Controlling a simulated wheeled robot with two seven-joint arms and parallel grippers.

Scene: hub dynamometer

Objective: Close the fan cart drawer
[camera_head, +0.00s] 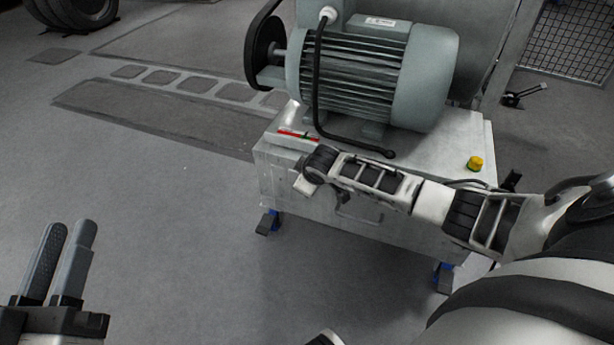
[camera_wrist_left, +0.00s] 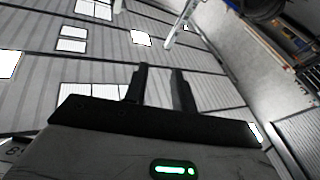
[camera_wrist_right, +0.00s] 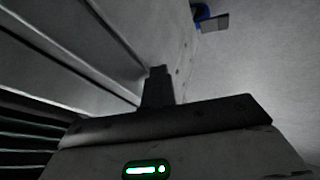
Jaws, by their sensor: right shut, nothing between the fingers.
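The fan cart (camera_head: 270,180) is a pale metal box with a grey motor on top. Its drawer front faces me, with a handle (camera_head: 352,216) low on it, partly behind my right arm. I cannot tell how far the drawer stands out. My right arm reaches across the cart's front. My right gripper (camera_wrist_right: 158,75) is shut and empty, close beside pale metal panels in the right wrist view; its fingertips are not clear in the head view. My left gripper (camera_head: 72,235) is open and empty over the floor at lower left, well away from the cart.
Feet with blue parts (camera_head: 268,222) hold the cart up. The grey floor (camera_head: 170,200) to the left is clear. Tyres (camera_head: 75,12) lie at the far left.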

